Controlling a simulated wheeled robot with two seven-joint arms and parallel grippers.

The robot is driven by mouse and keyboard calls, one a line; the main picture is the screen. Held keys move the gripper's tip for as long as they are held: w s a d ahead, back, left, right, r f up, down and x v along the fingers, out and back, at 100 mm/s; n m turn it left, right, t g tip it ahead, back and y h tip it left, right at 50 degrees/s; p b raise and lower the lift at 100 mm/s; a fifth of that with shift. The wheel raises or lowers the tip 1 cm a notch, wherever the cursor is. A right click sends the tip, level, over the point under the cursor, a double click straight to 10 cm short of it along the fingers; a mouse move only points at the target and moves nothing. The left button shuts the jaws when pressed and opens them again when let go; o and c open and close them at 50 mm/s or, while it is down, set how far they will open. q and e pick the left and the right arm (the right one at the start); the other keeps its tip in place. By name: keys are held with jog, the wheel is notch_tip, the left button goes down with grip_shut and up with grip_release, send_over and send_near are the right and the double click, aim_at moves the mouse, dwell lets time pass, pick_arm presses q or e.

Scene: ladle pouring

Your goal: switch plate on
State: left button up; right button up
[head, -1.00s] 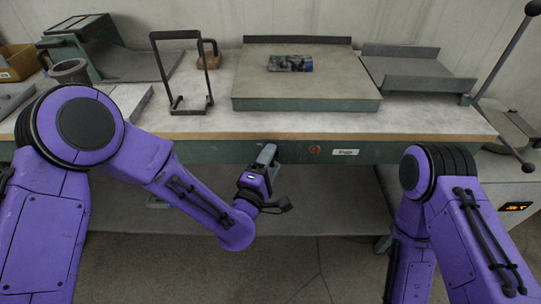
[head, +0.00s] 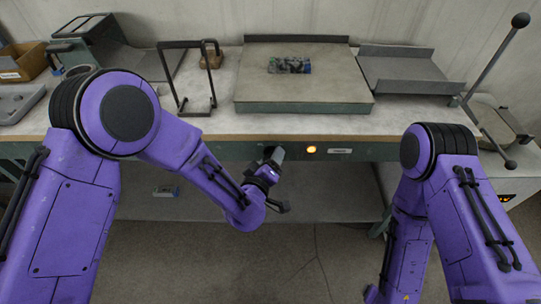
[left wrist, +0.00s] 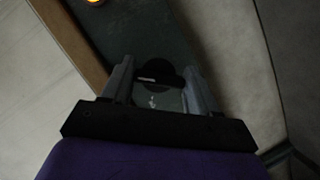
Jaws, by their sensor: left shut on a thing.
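The grey plate (head: 338,88) lies on the workbench, with a small dark patterned block (head: 289,65) on top. On the bench's green front panel, the lamp (head: 311,150) glows orange; it also shows at the top of the left wrist view (left wrist: 95,2). My left gripper (head: 275,156) is at this panel, left of the lamp. In the left wrist view, its two grey fingers (left wrist: 160,88) are shut on a dark round knob (left wrist: 160,74), which the gripper mostly hides in the head view. My right arm is at the right, its gripper out of view.
A black wire frame (head: 187,77) and a small brown block (head: 211,56) stand left of the plate. A grey tray (head: 405,74) is to its right, and a lever with a black ball (head: 520,20) rises at far right. A lower shelf (head: 330,195) runs under the panel.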

pick_arm(q)
jog(key=shift+m+y, duration=0.3)
jog(key=shift+m, duration=0.1)
dwell(0.3)
jog(key=o, duration=1.1)
jog(key=shift+c, duration=0.2)
jog(key=shift+s, duration=0.1)
jog(key=v, duration=1)
jog(key=shift+s, duration=0.15)
jog(key=shift+a+r, duration=0.1)
